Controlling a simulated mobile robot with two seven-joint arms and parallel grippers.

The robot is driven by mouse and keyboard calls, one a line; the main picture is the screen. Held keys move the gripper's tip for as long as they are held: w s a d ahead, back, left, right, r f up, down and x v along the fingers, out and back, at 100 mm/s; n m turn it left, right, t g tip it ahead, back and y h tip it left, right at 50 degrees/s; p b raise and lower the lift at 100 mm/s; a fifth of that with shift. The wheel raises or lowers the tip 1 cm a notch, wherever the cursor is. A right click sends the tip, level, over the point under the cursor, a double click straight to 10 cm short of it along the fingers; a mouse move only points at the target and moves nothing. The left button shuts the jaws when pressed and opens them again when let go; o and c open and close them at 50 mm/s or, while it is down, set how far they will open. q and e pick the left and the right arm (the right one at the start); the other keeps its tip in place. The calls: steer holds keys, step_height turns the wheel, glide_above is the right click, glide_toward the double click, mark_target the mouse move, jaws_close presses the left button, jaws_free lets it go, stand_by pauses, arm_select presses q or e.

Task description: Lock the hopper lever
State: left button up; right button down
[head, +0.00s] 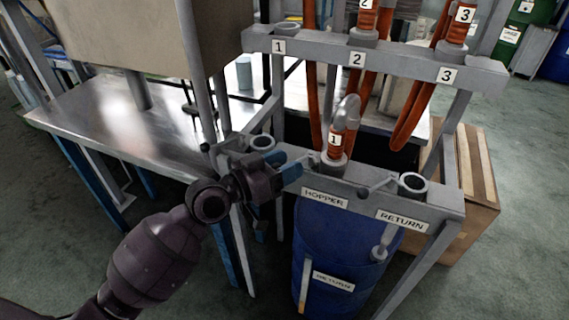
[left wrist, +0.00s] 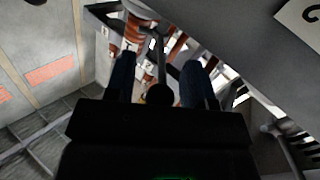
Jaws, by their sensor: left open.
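The hopper lever (left wrist: 161,62) shows in the left wrist view as a thin rod with a dark round knob, between my two blue fingers. In the head view my left gripper (head: 288,168) is at the left of the HOPPER port, beside the rail, and largely hides the lever. My left gripper (left wrist: 160,85) is open, with a finger on each side of the lever; I cannot tell whether either touches it. The hose labelled 1 (head: 336,145) stands upright in the HOPPER port, above the HOPPER label (head: 325,198). My right gripper is not in view.
The RETURN port (head: 412,184) is empty, with its own lever (head: 378,187) at its left. A blue drum (head: 335,245) stands under the rail. A metal table (head: 110,115) is at the left and a cardboard box (head: 470,185) at the right. Orange hoses hang from the upper rail.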

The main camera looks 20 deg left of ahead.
arm_select(q)
jaws_close()
stand_by(0.3)
